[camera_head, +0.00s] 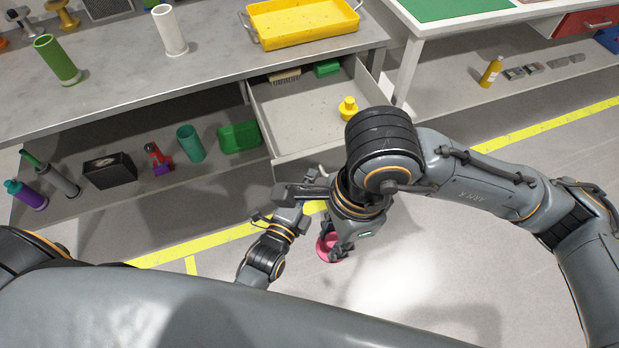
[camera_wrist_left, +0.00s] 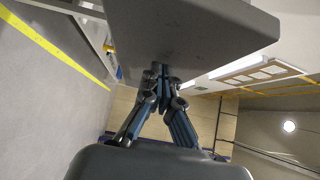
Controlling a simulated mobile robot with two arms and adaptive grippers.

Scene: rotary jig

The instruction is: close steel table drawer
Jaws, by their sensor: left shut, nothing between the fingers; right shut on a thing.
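The steel table (camera_head: 205,84) has its drawer (camera_head: 305,101) pulled out at the right end. My left gripper (camera_head: 308,177) is shut and empty at the drawer's front, partly hidden by my right wrist. In the left wrist view its fingertips (camera_wrist_left: 160,72) are together beside a grey panel (camera_wrist_left: 195,28), probably the drawer's front; I cannot tell whether they touch. My right gripper (camera_head: 334,245) is shut on a pink round object (camera_head: 325,249), low in front of the drawer.
In the drawer are a brush (camera_head: 285,76), a green box (camera_head: 326,69) and a yellow object (camera_head: 347,108). A yellow tray (camera_head: 303,38) stands on the tabletop above. Several items sit on the lower shelf (camera_head: 165,186). My right forearm crosses the drawer's right front corner.

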